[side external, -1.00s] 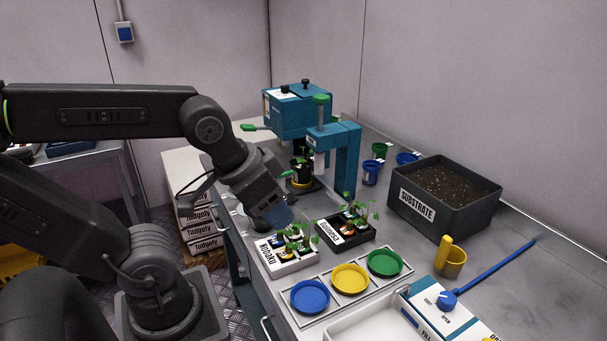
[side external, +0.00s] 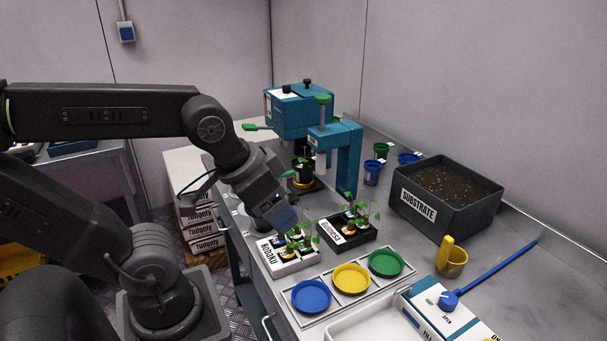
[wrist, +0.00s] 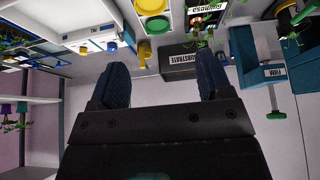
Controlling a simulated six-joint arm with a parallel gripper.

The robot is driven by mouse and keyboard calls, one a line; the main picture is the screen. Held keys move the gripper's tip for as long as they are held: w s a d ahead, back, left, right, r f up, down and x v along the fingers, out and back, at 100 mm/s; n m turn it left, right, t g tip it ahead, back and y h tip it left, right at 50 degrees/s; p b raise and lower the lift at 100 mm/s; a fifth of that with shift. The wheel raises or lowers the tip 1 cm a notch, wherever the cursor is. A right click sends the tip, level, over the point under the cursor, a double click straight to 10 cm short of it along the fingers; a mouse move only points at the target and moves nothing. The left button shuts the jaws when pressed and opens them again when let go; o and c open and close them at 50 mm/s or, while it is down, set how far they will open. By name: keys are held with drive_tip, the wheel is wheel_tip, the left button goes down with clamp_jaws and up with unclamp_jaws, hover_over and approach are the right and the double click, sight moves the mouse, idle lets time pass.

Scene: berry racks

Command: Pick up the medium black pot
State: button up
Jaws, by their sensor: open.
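A black pot (side external: 301,172) with a green-leaved plant stands on a yellow ring under the blue press; I cannot be sure that it is the medium one. My gripper (side external: 284,222) tilts downward in front of the press, above the back of the white Kodaku tray (side external: 291,265), apart from the black pot. In the wrist view my gripper (wrist: 160,65) is open, with nothing between its two dark blue fingers. Small potted plants sit in the white tray and in the black Guinosa tray (side external: 347,240); my gripper partly hides those in the white tray.
The blue press (side external: 348,155) rises behind my gripper. A grey substrate box (side external: 438,215) stands at the right. Blue (side external: 311,296), yellow (side external: 351,279) and green (side external: 385,263) dishes lie in front. A yellow scoop (side external: 451,258) stands near the box.

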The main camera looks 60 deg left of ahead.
drive_tip(key=o, duration=0.5)
